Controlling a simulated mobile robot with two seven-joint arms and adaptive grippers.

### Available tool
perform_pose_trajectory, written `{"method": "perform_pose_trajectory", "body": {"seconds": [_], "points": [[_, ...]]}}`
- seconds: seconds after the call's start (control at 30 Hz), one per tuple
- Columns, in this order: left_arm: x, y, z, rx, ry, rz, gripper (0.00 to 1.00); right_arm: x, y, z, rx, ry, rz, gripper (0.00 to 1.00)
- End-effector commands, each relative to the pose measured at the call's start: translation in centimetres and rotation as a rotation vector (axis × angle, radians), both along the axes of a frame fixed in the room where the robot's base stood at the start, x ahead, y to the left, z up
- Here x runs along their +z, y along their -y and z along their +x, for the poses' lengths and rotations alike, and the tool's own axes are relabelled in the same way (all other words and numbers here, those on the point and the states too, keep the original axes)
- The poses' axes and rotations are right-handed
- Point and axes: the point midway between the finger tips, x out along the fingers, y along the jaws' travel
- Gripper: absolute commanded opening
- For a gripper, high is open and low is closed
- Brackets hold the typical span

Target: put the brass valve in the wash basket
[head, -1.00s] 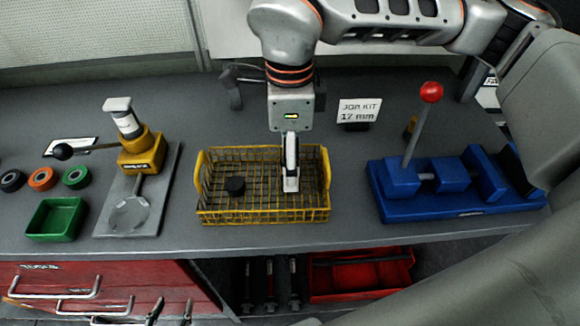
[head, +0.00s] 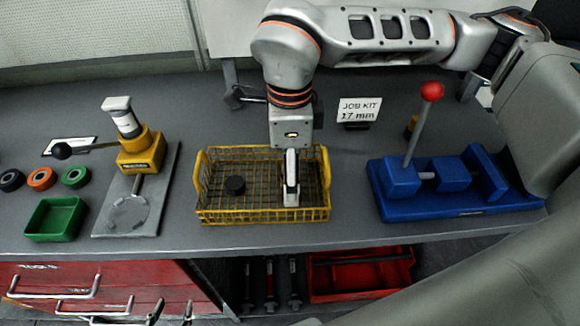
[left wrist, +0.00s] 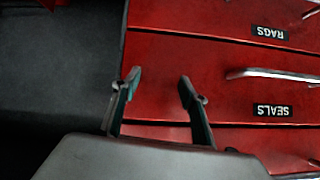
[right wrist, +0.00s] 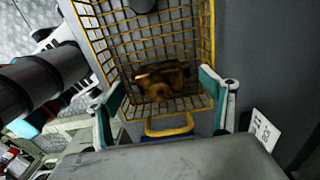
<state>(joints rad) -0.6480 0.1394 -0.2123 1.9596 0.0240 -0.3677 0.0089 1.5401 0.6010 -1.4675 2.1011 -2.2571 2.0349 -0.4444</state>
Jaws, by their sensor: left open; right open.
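The wash basket (head: 212,213) is a yellow wire basket in the middle of the bench. The brass valve (right wrist: 168,80) shows in the right wrist view, in the basket near its handle end. It looks to be on the mesh floor, and in the head view my right gripper hides it. My right gripper (head: 291,203) points down into the right half of the basket, its open fingers on either side of the valve with gaps. My left gripper (left wrist: 158,80) is open and empty in front of the red drawers, low in the head view (head: 172,311).
A black puck (head: 235,185) lies in the basket's left half. A blue vise (head: 430,205) with a red-knobbed lever stands right. A yellow press (head: 141,150) and green tray (head: 55,220) stand left. A job kit sign (head: 359,110) is behind. Red drawers (head: 120,280) are below.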

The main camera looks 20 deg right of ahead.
Motion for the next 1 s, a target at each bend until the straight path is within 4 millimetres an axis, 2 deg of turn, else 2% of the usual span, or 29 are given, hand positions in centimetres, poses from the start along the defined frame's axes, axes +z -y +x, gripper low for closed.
{"method": "perform_pose_trajectory", "body": {"seconds": [0.13,0.23,0.6,0.7,0.83,1.0], "points": [[0.5,0.0,0.1,0.0,0.003,0.0,0.43,0.5,0.0,0.0,0.0,0.001,0.001,0.82],[0.4,0.0,0.1,0.0,0.004,-0.001,0.43,1.7,0.0,0.1,0.0,0.003,0.0,0.82],[0.4,0.0,0.2,0.0,0.005,-0.001,0.43,9.1,0.0,0.1,-0.001,0.005,0.0,0.82],[0.5,0.0,0.2,0.0,0.005,-0.001,0.43,10.6,0.0,0.1,-0.001,0.003,0.0,0.82],[0.5,0.0,0.2,0.0,0.006,-0.001,0.43,11.8,0.0,0.0,0.0,0.003,0.0,0.82],[0.5,0.0,0.2,0.0,0.006,-0.001,0.43,12.3,0.0,0.0,0.0,0.0,0.0,0.82]]}}
